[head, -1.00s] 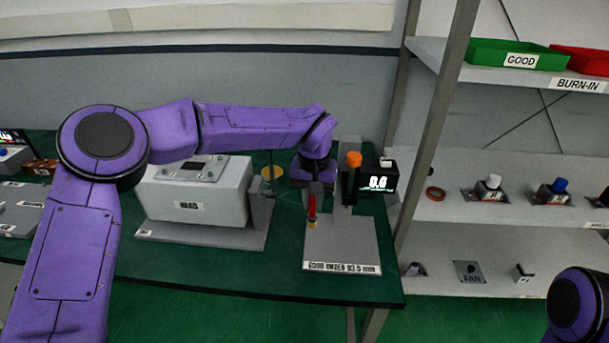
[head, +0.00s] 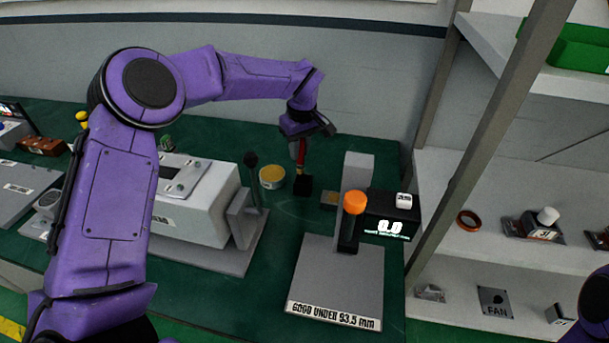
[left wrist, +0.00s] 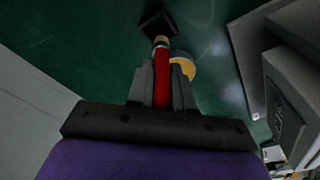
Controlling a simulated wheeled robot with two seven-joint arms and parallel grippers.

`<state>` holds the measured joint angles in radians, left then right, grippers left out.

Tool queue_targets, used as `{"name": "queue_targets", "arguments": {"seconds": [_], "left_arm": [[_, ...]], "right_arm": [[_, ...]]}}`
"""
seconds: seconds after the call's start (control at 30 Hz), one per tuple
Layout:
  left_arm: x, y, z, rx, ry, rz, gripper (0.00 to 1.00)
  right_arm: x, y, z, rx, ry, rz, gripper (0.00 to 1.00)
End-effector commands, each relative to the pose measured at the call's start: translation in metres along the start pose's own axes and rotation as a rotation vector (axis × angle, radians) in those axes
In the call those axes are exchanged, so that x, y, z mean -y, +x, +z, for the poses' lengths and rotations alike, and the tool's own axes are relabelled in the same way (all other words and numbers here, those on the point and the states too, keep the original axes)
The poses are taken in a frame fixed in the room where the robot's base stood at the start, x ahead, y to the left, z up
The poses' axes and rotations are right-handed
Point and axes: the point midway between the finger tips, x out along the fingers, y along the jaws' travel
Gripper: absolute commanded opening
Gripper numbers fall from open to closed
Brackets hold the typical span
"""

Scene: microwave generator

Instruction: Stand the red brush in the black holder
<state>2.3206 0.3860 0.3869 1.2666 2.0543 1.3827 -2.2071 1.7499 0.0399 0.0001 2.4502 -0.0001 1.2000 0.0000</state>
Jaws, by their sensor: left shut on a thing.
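The red brush (head: 302,155) is held between the fingers of my left gripper (head: 300,147), pointing down. The brush also shows in the left wrist view (left wrist: 161,82), gripped between the two grey fingers (left wrist: 161,88), with a pale band near its far end. The black holder (head: 303,187) stands on the green bench directly below the brush; it also shows in the left wrist view as a dark square (left wrist: 155,22). The brush's lower end overlaps the holder in both views. I cannot tell whether it is inside or just above it. My right gripper is out of view.
A round yellow-topped tin (head: 272,176) stands just left of the holder. The grey gauge stand (head: 335,285) with an orange knob (head: 355,202) and black display (head: 388,218) is at the front right. A grey machine (head: 200,200) is left. A shelf rack (head: 470,240) borders the right.

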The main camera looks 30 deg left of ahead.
Motion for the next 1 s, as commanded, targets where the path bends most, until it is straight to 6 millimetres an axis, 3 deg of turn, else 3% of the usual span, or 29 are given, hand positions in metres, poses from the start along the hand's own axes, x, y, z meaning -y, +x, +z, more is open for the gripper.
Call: {"name": "queue_targets", "arguments": {"seconds": [0.4,0.77,0.8,0.83,1.0], "left_arm": [[-0.004,0.066,0.01,0.0,0.01,0.0,0.0],[-0.002,0.072,0.01,0.001,0.006,0.001,0.0],[-0.003,0.071,0.01,0.001,0.007,0.001,0.34],[-0.003,0.071,0.01,0.0,0.007,0.001,0.43],[-0.003,0.071,0.01,0.0,0.007,0.001,0.46]], "right_arm": [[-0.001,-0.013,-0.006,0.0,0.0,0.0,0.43],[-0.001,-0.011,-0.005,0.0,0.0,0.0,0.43],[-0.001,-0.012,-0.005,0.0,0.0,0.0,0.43],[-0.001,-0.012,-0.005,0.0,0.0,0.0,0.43],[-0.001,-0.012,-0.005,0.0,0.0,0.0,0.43]]}}
